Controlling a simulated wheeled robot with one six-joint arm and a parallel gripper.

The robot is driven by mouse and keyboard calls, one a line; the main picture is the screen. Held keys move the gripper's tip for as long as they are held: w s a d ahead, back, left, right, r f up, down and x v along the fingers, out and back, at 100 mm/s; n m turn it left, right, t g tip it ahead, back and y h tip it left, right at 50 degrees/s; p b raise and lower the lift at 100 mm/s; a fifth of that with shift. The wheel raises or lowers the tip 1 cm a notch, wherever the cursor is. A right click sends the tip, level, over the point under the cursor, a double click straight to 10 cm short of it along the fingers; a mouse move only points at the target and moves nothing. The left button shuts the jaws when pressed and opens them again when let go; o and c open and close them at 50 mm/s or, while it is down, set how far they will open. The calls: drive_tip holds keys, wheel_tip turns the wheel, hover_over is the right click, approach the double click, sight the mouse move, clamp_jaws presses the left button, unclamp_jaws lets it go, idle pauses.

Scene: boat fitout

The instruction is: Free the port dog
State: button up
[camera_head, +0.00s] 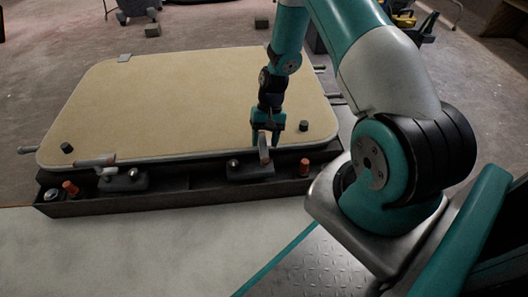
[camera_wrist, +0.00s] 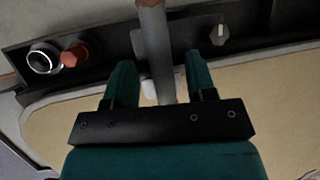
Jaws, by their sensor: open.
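The hatch panel (camera_head: 190,100) is a beige board with rounded corners in a dark frame (camera_head: 200,198). Two dogs sit on the frame's near side. The left dog (camera_head: 122,178) has a grey handle lying sideways over the panel edge. The right dog (camera_head: 250,170) has a handle (camera_head: 264,150) that looks raised. I cannot tell from the pictures which one is port. My gripper (camera_head: 262,138) points down at the right dog. In the wrist view its open fingers (camera_wrist: 158,64) stand on either side of the grey handle (camera_wrist: 155,40); contact is not clear.
Black knobs (camera_head: 303,126) (camera_head: 67,148) sit on the panel. The pale surface in front (camera_head: 130,250) is clear.

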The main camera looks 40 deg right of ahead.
drive_tip(key=shift+b+x, duration=0.4)
drive_tip(key=shift+x, duration=0.9)
drive_tip(key=c, duration=0.8)
drive_tip(key=shift+r, duration=0.1)
drive_tip(key=shift+c, duration=0.2)
